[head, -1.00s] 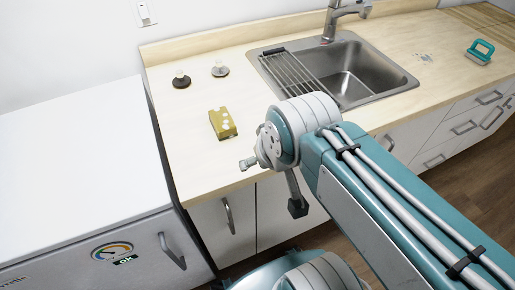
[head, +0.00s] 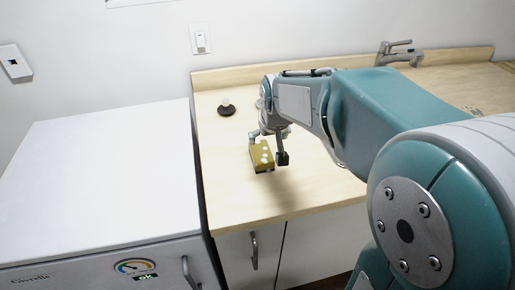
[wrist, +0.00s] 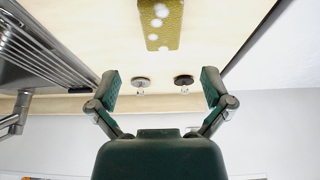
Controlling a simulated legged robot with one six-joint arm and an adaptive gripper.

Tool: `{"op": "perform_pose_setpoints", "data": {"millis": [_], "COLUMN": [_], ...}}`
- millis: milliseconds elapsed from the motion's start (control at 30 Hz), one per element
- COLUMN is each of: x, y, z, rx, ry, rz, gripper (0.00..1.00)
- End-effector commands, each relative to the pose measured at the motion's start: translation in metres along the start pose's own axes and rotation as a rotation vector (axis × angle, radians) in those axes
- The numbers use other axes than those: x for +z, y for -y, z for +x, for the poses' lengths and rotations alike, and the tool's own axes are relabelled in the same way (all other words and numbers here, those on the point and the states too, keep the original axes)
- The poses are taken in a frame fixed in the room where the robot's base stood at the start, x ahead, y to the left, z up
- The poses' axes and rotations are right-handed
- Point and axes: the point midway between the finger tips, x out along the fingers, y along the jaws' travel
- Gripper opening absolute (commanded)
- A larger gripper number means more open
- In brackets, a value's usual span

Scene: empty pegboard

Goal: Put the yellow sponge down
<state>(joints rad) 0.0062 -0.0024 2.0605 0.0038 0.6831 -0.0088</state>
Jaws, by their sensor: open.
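The yellow sponge (head: 262,158), a block with white spots, appears to rest on the wooden counter (head: 310,192) near its left side. It also shows at the top of the wrist view (wrist: 160,24), cut off by the picture edge. My gripper (head: 267,150) is at the sponge in the head view, with one finger on each side of it in the picture. In the wrist view my gripper (wrist: 161,82) has its fingers spread wide with nothing between them, and the sponge is apart from both fingertips. The exact height above the counter is hard to tell.
A dark-based knob (head: 226,108) stands behind the sponge; a second, lighter knob (wrist: 141,83) stands beside it. A metal sink rack (wrist: 38,45) shows in the wrist view. A white cabinet (head: 110,170) stands left of the counter. The counter front is clear.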

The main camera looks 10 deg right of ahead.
Motion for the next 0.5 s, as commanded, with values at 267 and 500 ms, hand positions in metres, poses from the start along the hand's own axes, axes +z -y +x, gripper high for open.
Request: {"op": "perform_pose_setpoints", "data": {"millis": [267,500], "x": [-0.012,-0.01], "y": [0.0,0.0], "z": [0.025,0.063], "rx": [0.0,0.0], "ry": [0.01,0.012], "rz": [0.0,0.0], "gripper": [1.0,1.0]}}
